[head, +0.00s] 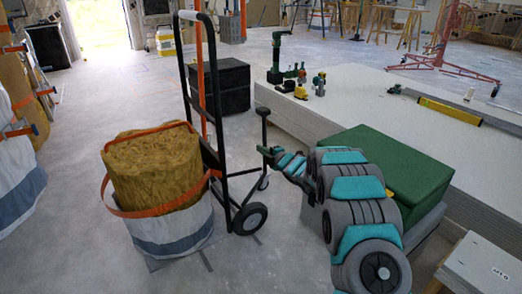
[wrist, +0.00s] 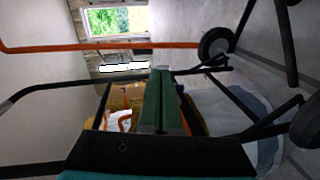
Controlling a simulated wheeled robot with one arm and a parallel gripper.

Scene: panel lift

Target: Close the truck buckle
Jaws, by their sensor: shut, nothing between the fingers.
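The black hand truck (head: 222,130) stands upright left of my arm, with an insulation roll (head: 155,170) in a white and blue bag (head: 175,230) in front of it. An orange strap (head: 150,212) runs around the roll to the truck frame, and another orange length runs down the frame. I cannot make out the buckle clearly in either view. My gripper (head: 264,151) is shut and empty, right of the truck beside a thin black post (head: 263,128). In the wrist view its green fingers (wrist: 160,75) lie together, pointing towards the truck frame; an orange bar or strap (wrist: 110,46) crosses beyond.
A green box (head: 395,165) stands behind my arm. A low stack of pale panels (head: 350,100) holds tools and a yellow level (head: 450,111). A black case (head: 232,85) is behind the truck. Open floor (head: 90,120) lies to the left.

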